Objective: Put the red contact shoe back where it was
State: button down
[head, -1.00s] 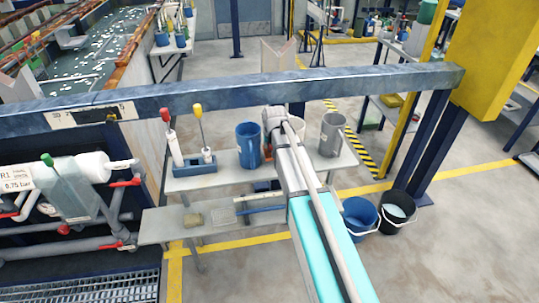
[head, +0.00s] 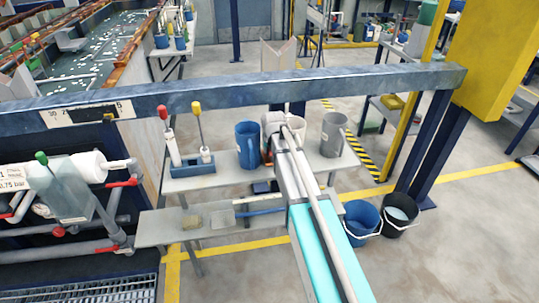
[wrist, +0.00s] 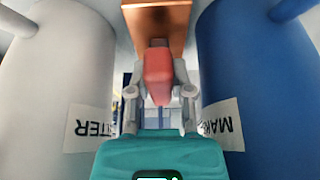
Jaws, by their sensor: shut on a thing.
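The red contact shoe (wrist: 158,72) is held between the fingers of my gripper (wrist: 160,92) in the wrist view. A copper block (wrist: 155,22) is right behind the shoe at the top of that view; I cannot tell if they touch. A white jug (wrist: 60,60) stands on one side of my gripper and a blue jug (wrist: 245,60) on the other, both close. In the head view my arm reaches over the upper bench shelf, and the shoe and fingertips are hidden. A small copper patch (head: 266,157) shows beside the blue jug (head: 248,145).
A grey jug (head: 333,135) stands right of my arm on the upper shelf (head: 205,182). A blue holder (head: 192,165) with red- and yellow-topped tools is at left. A blue beam (head: 240,90) crosses above. Two buckets (head: 361,220) stand on the floor at right.

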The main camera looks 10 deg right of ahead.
jog(key=shift+f, duration=0.4)
jog(key=c, duration=0.8)
grip_release()
jog(key=shift+r, duration=0.1)
